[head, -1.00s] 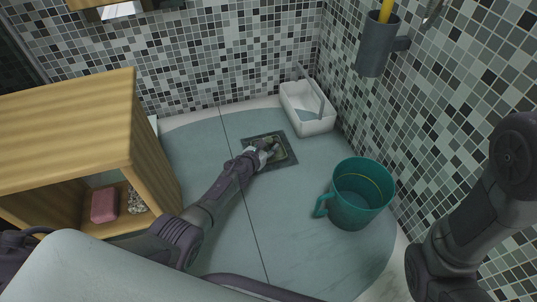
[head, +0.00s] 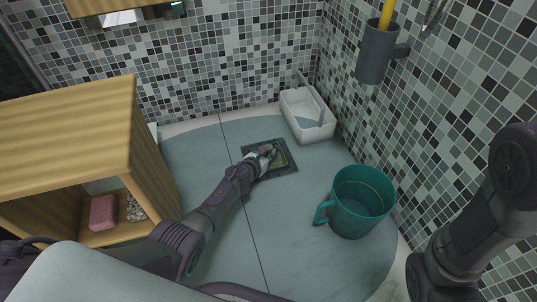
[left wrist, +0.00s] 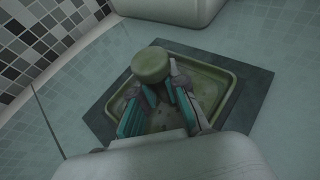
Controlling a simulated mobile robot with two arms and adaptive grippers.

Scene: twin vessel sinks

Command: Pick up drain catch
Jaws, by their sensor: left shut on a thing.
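The drain catch (left wrist: 152,63) shows in the left wrist view as a round, dull green knob-like piece above a square drain recess (left wrist: 219,101) with a grey frame. My left gripper (left wrist: 165,90) is shut on it, with its fingers over the recess. In the head view my left gripper (head: 262,160) is at the drain (head: 286,166) in the floor, and the catch is mostly hidden by it. I cannot tell how far the catch is clear of the recess. Of my right arm, only links show at the right edge; its gripper is out of view.
A teal mug-like bucket (head: 357,203) stands right of the drain. A white box (head: 307,117) sits behind it by the wall. A wooden cabinet (head: 66,135) with a pink item (head: 103,212) inside stands at left. A grey holder (head: 377,54) hangs on the right wall.

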